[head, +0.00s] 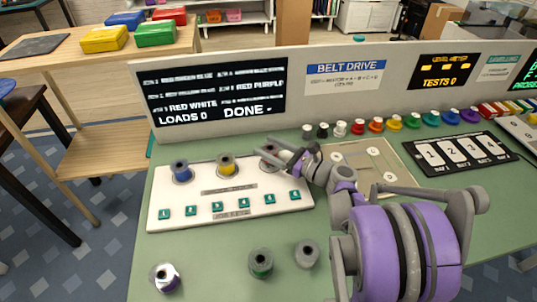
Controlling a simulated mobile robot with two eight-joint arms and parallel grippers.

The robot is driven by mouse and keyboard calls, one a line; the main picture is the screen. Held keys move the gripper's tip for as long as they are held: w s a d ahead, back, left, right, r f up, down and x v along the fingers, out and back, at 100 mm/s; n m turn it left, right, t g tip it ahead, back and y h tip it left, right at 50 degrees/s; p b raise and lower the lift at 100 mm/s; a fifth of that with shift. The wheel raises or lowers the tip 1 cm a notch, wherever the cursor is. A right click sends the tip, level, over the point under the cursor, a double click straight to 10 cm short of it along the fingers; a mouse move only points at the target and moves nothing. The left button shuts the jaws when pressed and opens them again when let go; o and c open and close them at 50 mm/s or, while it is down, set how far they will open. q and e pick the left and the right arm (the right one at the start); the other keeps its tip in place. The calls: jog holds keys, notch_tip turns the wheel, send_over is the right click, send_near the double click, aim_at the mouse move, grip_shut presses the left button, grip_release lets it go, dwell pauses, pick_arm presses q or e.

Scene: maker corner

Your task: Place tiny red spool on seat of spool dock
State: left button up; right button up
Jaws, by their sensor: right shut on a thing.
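The spool dock (230,209) is a white board on the green table, with a row of seats along its back and numbered teal labels in front. A blue spool (181,172) and a yellow spool (227,166) stand on its left seats. My right gripper (279,157) is over the back right of the dock, shut on a small spool (268,151), which I take to be the tiny red spool. Its colour is hard to tell, and the fingers partly hide it. I cannot tell whether it touches the seat. My left gripper is not in view.
A purple-and-white spool (165,278), a green spool (260,263) and a grey spool (307,254) stand in front of the dock. A beige tray (393,160) and a black numbered panel (460,152) lie to the right. Several coloured spools line the back panel.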

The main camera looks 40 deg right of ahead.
jog(key=shift+f, duration=0.95)
jog(key=shift+f, duration=0.1)
jog(key=shift+f+b, duration=0.15)
jog(key=shift+b, duration=0.2)
jog(key=o, duration=1.4)
jog(key=shift+r, duration=0.2)
jog(key=shift+s+d+r, duration=0.1)
jog(key=shift+s+d, duration=0.05)
jog(key=shift+s, duration=0.05)
jog(key=p+v, duration=0.2)
jog(key=v, duration=0.9)
jog(key=shift+s, duration=0.25)
